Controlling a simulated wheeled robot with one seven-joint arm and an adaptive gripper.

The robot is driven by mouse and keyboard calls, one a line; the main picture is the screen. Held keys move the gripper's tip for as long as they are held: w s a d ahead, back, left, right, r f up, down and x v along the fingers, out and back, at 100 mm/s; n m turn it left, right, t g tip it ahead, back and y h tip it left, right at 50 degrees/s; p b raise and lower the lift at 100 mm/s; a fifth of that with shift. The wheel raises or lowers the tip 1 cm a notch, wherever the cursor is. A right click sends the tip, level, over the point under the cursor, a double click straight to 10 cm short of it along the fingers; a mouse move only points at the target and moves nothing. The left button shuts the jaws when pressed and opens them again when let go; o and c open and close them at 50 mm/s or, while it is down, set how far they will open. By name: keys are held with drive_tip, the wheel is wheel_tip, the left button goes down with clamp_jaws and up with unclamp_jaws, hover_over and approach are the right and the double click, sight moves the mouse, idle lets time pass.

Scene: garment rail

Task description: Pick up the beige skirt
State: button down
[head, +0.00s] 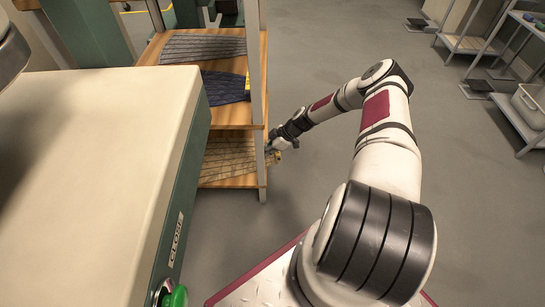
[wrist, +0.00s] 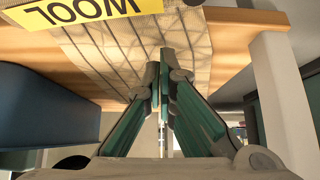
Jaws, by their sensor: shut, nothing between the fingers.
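The beige skirt (head: 228,156), pale with a grid of darker lines, lies on the lower wooden shelf of the rack. It also shows in the wrist view (wrist: 110,58), hanging over or lying along the shelf edge. My gripper (head: 272,148) is at the right side of that shelf, beside the upright post. In the wrist view the green fingers of my gripper (wrist: 163,60) are together and empty, with their tips in front of the skirt. I cannot tell whether they touch it.
A yellow label reading WOOL (wrist: 85,10) is by the skirt. A pale post (wrist: 282,85) stands close on the right, and a blue bin-like object (wrist: 45,110) on the left. Shelves above hold a grey garment (head: 203,48) and a dark blue one (head: 224,88).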

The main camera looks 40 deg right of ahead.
drive_tip(key=p+v, duration=0.3)
drive_tip(key=v, duration=0.7)
drive_tip(key=shift+d, duration=0.1)
